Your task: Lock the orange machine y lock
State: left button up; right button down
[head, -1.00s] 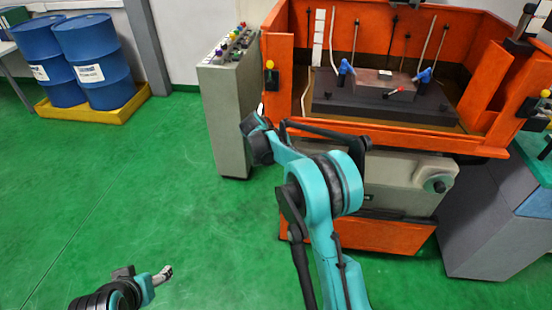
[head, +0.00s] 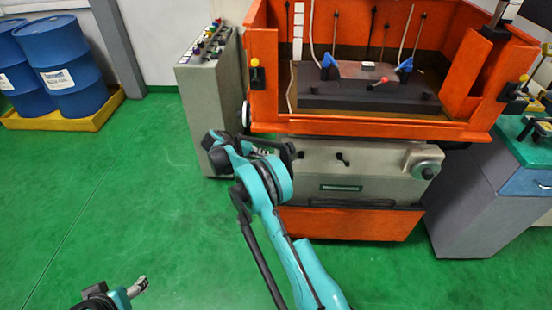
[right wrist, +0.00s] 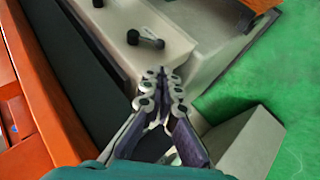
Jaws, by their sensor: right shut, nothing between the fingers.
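The orange machine (head: 350,222) stands ahead with a grey front panel below its tank. Two small black levers show on that panel, a left lever (head: 302,155) and a right lever (head: 342,157). I cannot tell which is the y lock. In the right wrist view my right gripper (right wrist: 162,76) is shut and empty. A black lever (right wrist: 146,39) with a round pivot lies just beyond its fingertips, apart from them. My left gripper (head: 138,287) is low at the left, far from the machine.
A grey control pedestal (head: 212,110) with coloured knobs stands left of the machine. A round handwheel (head: 426,168) is at the panel's right end. Blue drums (head: 68,65) stand on a yellow tray at the back left. A grey cabinet (head: 490,205) is at right. The green floor at left is clear.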

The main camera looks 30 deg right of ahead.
jog(key=b, duration=0.5)
send_near(296, 158)
notch_tip(296, 158, down, 6)
jog(key=w+d, duration=0.1)
jog(key=w, duration=0.1)
jog(key=shift+d, duration=0.65)
